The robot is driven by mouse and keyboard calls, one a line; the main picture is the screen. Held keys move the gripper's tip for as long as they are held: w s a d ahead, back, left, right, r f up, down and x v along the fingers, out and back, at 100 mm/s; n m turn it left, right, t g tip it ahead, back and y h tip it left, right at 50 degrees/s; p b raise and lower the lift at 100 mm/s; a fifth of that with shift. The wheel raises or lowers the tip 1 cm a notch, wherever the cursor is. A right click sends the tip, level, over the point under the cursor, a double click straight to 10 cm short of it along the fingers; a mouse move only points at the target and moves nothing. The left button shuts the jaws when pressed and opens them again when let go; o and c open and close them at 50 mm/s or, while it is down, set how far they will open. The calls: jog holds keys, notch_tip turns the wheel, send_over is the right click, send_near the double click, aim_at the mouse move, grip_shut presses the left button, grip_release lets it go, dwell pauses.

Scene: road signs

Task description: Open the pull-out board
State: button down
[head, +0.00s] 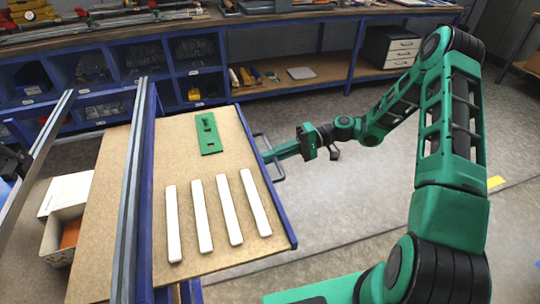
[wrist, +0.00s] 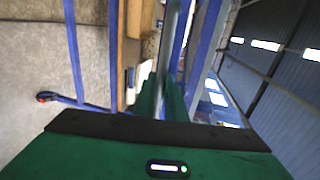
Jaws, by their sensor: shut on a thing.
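The pull-out board (head: 212,163) is a brown panel with a blue edge in the head view. It sticks out to the right from under the blue bench frame. A grey metal bar handle (head: 277,175) is fixed to its right edge. My gripper (head: 275,154) reaches in from the right and is shut on this handle.
Grey rails (head: 128,200) run beside the board on the left. An open white box (head: 66,225) with something orange stands at the far left. A blue workbench (head: 280,20) with bins and a drawer unit (head: 390,47) is behind. The floor (head: 350,190) right of the board is clear.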

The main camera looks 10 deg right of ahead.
jog(key=shift+d+f, duration=0.15)
jog(key=shift+d, duration=0.15)
jog(key=c, duration=1.8)
grip_release()
jog(key=v, duration=1)
jog(key=shift+d, duration=0.35)
